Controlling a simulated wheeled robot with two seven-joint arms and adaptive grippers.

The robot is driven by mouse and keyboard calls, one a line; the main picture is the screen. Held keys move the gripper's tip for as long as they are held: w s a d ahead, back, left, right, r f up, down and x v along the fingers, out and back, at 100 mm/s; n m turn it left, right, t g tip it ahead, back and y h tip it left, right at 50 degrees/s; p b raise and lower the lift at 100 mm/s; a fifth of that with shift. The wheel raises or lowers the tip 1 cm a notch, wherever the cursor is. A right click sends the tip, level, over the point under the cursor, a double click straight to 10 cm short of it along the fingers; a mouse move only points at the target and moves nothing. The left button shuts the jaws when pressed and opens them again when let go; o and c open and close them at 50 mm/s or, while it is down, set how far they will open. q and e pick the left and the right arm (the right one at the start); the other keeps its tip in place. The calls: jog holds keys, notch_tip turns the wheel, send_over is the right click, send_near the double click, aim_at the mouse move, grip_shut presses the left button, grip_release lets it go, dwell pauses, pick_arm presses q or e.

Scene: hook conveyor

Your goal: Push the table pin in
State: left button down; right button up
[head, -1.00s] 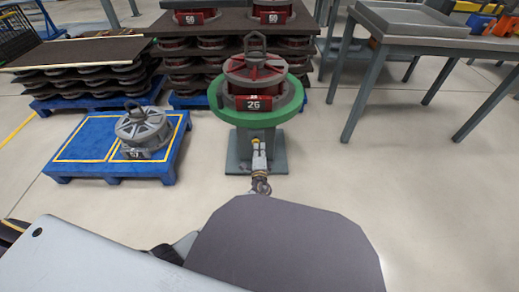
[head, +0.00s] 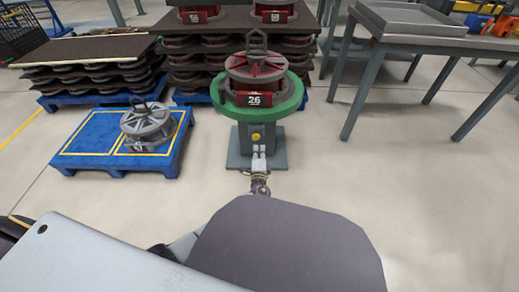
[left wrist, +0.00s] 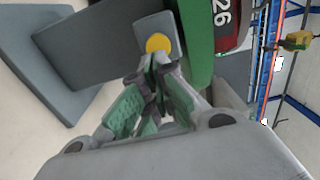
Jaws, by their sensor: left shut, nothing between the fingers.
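The table pin is a round yellow knob (head: 256,137) on the front of the grey pedestal (head: 242,147) under the green round table (head: 229,110). It also shows in the left wrist view as a yellow disc (left wrist: 157,43) on the grey post. My left gripper (head: 258,152) is shut and empty, just below and in front of the pin in the head view. In the left wrist view its closed fingertips (left wrist: 160,62) point at the pin and lie close to its lower edge. I cannot tell whether they touch it. My right gripper is not in view.
A red drum (head: 255,84) marked 26 sits on the green table. A blue pallet (head: 83,138) with a grey drum (head: 147,123) stands to the left. Stacked red drums (head: 198,60) stand behind. A grey metal table (head: 440,42) is at the right. The floor between is clear.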

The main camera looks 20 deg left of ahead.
pick_arm(q)
jog(key=p+v, duration=0.2)
jog(key=v, duration=0.7)
jog(key=shift+p, duration=0.35)
dwell(0.3)
jog(key=shift+s, duration=0.2)
